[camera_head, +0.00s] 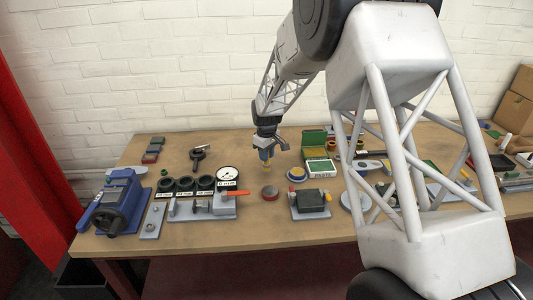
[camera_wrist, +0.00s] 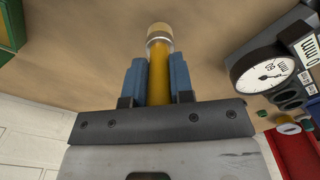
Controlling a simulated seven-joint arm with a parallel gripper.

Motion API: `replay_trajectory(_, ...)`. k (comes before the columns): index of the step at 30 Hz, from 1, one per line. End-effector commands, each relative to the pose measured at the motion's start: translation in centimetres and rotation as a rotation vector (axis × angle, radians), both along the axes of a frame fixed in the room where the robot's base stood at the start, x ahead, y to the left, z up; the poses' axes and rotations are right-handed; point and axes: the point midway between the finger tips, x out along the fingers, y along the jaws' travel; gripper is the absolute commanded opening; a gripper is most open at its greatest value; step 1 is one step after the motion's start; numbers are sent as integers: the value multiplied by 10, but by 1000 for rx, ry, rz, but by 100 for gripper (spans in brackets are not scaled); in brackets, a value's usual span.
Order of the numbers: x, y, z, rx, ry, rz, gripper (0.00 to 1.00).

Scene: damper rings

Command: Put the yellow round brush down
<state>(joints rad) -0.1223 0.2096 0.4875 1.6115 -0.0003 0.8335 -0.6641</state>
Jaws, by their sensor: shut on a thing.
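The yellow round brush (camera_wrist: 159,75) is between the two blue fingers of my gripper (camera_wrist: 160,80) in the wrist view. Its yellow handle runs between the fingers and its pale, wider end with a yellow tip points away from the palm. In the head view my gripper (camera_head: 265,153) points down over the middle of the table, and the yellow end of the brush (camera_head: 267,165) shows just below the fingers. I cannot tell whether the brush touches the table.
A green open box (camera_head: 315,150) stands to the right. The dial gauge (camera_head: 227,174) and its row of dark rings (camera_head: 185,184) stand to the left.

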Motion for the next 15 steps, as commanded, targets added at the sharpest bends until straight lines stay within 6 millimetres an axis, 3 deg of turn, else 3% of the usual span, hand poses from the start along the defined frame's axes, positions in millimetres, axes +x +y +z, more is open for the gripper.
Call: replay_trajectory(15, 0, 0, -4, 0, 0, 0, 0)
